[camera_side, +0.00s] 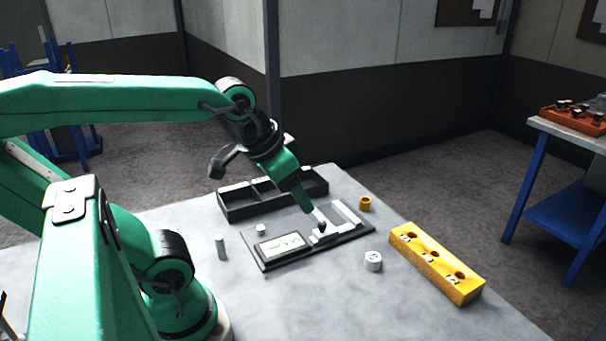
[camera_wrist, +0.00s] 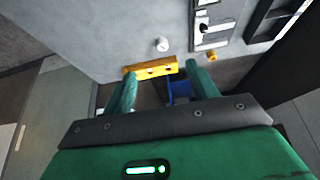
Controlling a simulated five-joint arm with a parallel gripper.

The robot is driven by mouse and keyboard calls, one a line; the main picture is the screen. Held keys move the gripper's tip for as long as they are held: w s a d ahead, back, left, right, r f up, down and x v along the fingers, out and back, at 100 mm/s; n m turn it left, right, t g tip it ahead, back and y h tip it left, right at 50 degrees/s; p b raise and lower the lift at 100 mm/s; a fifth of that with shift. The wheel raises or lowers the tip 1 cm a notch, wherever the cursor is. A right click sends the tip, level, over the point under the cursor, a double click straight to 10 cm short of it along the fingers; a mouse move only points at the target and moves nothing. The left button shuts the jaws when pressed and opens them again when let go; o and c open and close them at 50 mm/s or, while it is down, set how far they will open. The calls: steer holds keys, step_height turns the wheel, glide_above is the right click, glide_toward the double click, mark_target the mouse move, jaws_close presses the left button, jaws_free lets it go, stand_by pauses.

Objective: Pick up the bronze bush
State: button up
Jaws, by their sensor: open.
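The bronze bush (camera_side: 365,204) is a small orange-gold ring standing on the table, just beyond the right rear corner of the dark fixture plate. It also shows in the wrist view (camera_wrist: 211,57), near the table edge, to the upper right of my right finger. My gripper (camera_side: 314,218) points down over the fixture plate, left of the bush in the side view and apart from it. In the wrist view my gripper (camera_wrist: 164,75) has its two green fingers spread with nothing between them.
The fixture plate (camera_side: 262,262) carries a white label and pale raised parts. A yellow block with holes (camera_side: 436,262) lies to the right. A white round piece (camera_side: 373,261), a grey pin (camera_side: 220,246) and a small pale piece (camera_side: 261,230) stand nearby. A dark divided tray (camera_side: 237,208) is behind.

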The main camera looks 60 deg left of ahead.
steer(key=w+a+r+g, duration=0.1)
steer(key=w+a+r, duration=0.2)
steer(key=w, duration=0.8)
steer(key=g, duration=0.4)
glide_above(365, 199)
steer(key=shift+n, duration=0.4)
steer(key=f, duration=1.9)
steer(key=shift+s+d+f, duration=0.2)
steer(key=shift+f, duration=0.2)
steer(key=shift+w+a+f, duration=0.1)
steer(key=shift+a+f, duration=0.1)
steer(key=shift+f, duration=1.5)
steer(key=shift+f, duration=0.1)
steer(key=shift+w+d+f, duration=0.1)
steer(key=shift+f, duration=2.4)
